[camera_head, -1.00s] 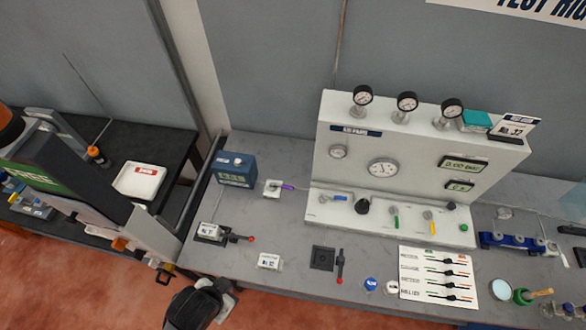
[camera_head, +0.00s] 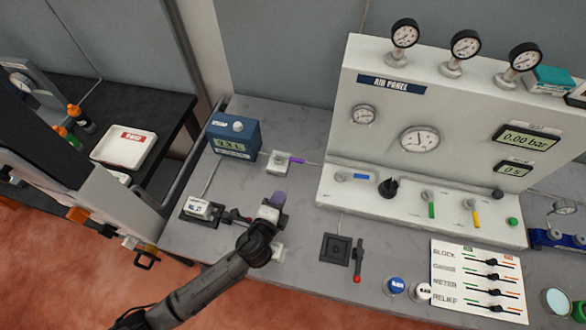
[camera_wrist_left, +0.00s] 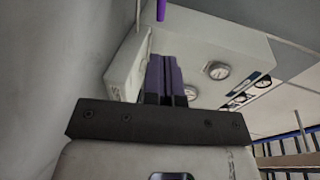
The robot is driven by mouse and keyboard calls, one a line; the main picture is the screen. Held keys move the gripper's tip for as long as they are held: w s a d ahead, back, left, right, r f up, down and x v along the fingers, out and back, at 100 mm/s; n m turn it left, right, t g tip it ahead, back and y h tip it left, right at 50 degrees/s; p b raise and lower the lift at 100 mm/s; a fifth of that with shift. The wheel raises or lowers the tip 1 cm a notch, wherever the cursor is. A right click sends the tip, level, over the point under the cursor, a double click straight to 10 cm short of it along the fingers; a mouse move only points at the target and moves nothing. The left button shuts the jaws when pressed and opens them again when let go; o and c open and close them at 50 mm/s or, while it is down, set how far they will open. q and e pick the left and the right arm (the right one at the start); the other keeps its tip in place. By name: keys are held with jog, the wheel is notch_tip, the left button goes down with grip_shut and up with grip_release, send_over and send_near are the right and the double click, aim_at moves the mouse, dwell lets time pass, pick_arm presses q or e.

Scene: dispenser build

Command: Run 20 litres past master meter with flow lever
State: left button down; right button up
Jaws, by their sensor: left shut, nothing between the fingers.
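A blue box with a digital readout (camera_head: 233,135), which looks like the meter, stands at the back left of the bench; its digits are too small to read surely. Right of it is a white valve block (camera_head: 280,162) with a purple-handled lever (camera_head: 298,160) pointing right, probably the flow lever. My left gripper (camera_head: 278,198), with purple fingertips, is shut and empty above the bench, in front of the valve block and apart from it. In the left wrist view its fingers (camera_wrist_left: 163,77) are together, and a purple rod (camera_wrist_left: 161,10) shows at the top edge.
The white air panel (camera_head: 450,98) with gauges and levers stands to the right. A red-tipped lever (camera_head: 358,262) lies beside a black square plate (camera_head: 337,248). A tagged black fixture (camera_head: 200,208) sits left of my gripper. A white card (camera_head: 477,280) lies at right.

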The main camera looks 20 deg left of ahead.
aim_at(291, 159)
pick_arm(q)
jog(key=w, duration=0.4)
jog(key=w+f, duration=0.1)
jog(key=w, duration=0.3)
jog(key=w+f, duration=0.1)
jog(key=w, duration=0.3)
jog(key=shift+w+a+f, duration=0.15)
jog(key=shift+w+f, duration=0.1)
jog(key=shift+w, duration=0.15)
pick_arm(e)
jog(key=shift+f, duration=0.2)
pick_arm(q)
jog(key=shift+w+f+b, duration=0.2)
jog(key=shift+w+b, duration=0.3)
jog(key=shift+b, duration=0.2)
jog(key=shift+s+f, duration=0.1)
jog(key=shift+s, duration=0.1)
pick_arm(e)
jog(key=shift+s+f, duration=0.45)
jog(key=shift+f, duration=0.1)
jog(key=shift+r, duration=0.15)
